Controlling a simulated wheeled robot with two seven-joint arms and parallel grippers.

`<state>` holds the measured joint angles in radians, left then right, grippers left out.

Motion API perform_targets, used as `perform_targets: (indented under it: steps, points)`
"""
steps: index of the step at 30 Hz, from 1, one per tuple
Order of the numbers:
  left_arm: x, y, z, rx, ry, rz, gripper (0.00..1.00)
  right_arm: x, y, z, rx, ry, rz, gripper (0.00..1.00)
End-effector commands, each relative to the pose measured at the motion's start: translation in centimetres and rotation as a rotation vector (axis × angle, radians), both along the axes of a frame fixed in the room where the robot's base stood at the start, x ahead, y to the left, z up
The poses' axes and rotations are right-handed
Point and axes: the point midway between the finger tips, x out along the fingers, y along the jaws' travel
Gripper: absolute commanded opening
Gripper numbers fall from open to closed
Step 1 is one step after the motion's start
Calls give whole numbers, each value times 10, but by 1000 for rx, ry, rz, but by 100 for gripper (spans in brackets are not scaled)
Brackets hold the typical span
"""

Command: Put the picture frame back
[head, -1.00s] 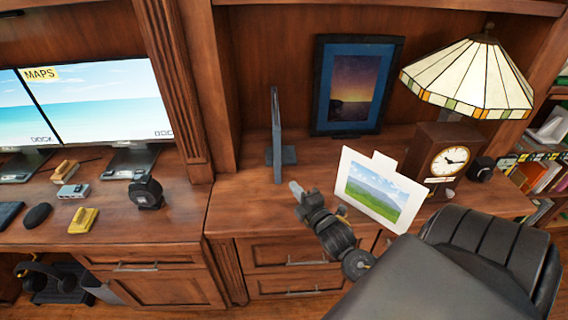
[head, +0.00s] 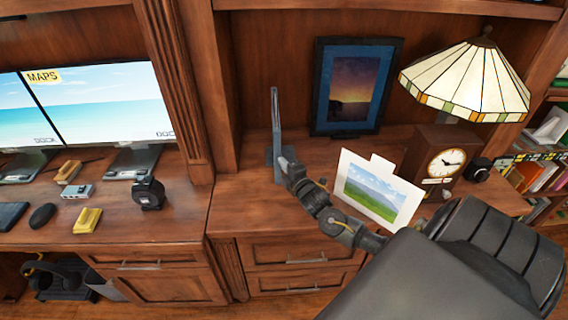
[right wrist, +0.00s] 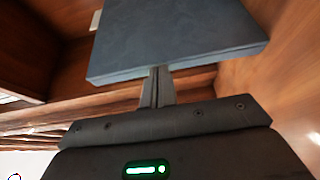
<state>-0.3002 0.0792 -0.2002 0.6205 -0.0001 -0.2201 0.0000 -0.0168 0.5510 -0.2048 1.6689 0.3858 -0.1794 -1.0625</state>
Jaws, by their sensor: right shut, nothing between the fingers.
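In the right wrist view the flat blue-grey panel (right wrist: 175,38) fills the top, just beyond the closed fingers (right wrist: 156,88). Whether they touch it is not clear. A dark blue frame with a sunset picture (head: 356,88) leans at the back. A white frame with a green landscape (head: 376,192) stands to the right. My left gripper is not in view.
A clock (head: 438,162) and a stained-glass lamp (head: 468,80) stand at the right. A dark chair (head: 490,245) is in front on the right. Monitors (head: 105,105) and small desk items are at the left. Bare desk lies left of the frame.

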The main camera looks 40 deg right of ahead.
Motion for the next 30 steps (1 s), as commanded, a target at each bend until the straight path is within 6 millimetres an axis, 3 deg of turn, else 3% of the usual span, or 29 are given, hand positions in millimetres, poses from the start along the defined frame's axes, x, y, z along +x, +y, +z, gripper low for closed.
perform_targets:
  steps: [9, 21, 30]
  points:
    - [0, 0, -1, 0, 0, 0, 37, 1, -2, 0, -1, -1, 0, 0]
    - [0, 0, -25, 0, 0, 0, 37, 40, -60, -1, -4, -2, -3, 0]
    - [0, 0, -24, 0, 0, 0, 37, 41, -62, 0, 0, 0, -1, 0]
